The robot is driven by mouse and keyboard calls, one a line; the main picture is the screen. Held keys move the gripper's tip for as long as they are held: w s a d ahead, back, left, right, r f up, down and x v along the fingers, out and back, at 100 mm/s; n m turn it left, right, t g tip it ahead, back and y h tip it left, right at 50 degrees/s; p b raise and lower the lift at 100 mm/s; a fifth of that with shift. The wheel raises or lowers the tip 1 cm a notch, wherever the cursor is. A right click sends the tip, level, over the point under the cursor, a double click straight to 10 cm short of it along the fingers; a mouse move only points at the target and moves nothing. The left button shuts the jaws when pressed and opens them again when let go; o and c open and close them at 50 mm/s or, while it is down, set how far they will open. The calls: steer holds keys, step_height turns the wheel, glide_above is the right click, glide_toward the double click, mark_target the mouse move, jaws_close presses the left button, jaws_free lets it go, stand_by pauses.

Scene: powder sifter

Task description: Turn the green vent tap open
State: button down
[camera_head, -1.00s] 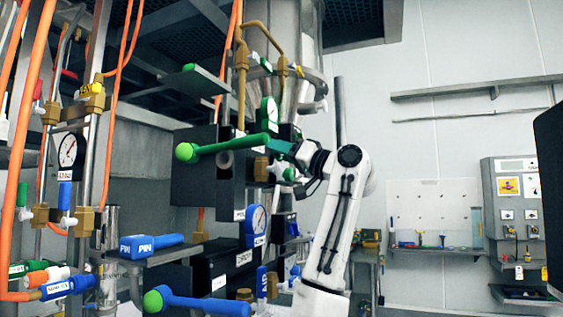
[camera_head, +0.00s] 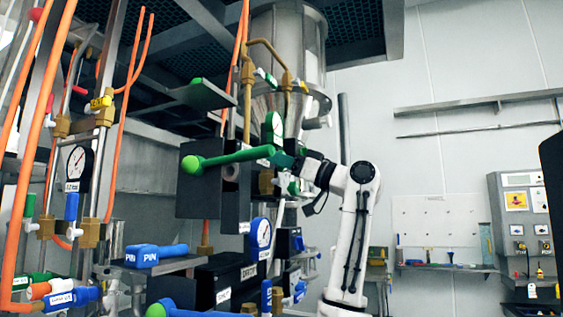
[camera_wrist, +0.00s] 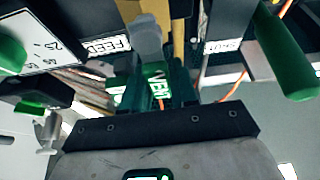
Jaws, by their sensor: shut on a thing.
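The green vent tap (camera_wrist: 157,80) shows in the wrist view, with a white VENT label on its green handle. A grey stem and a brass fitting (camera_wrist: 165,15) are above it in that view. My gripper (camera_wrist: 155,95) has its dark teal fingers on both sides of the green handle and is shut on it. In the head view my gripper (camera_head: 284,162) is at the panel, just right of the long green lever's end. The vent tap is mostly hidden there behind the fingers.
A long green lever (camera_head: 235,157) with a ball end sticks out left of my gripper; it also shows in the wrist view (camera_wrist: 285,60). A round gauge (camera_head: 260,233), blue PIN handles (camera_head: 160,254) and orange hoses (camera_head: 125,75) crowd the left. Open room lies right of my arm.

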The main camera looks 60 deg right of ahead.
steer(key=shift+f, duration=0.15)
steer(key=c, duration=1)
jaws_free()
steer(key=shift+o, duration=0.2)
steer(key=a+b+v, duration=0.1)
steer(key=b+v, duration=0.1)
steer(key=v, duration=0.8)
steer(key=shift+s+d+b, duration=0.35)
steer(key=shift+s+d, duration=0.1)
steer(key=shift+d, duration=0.1)
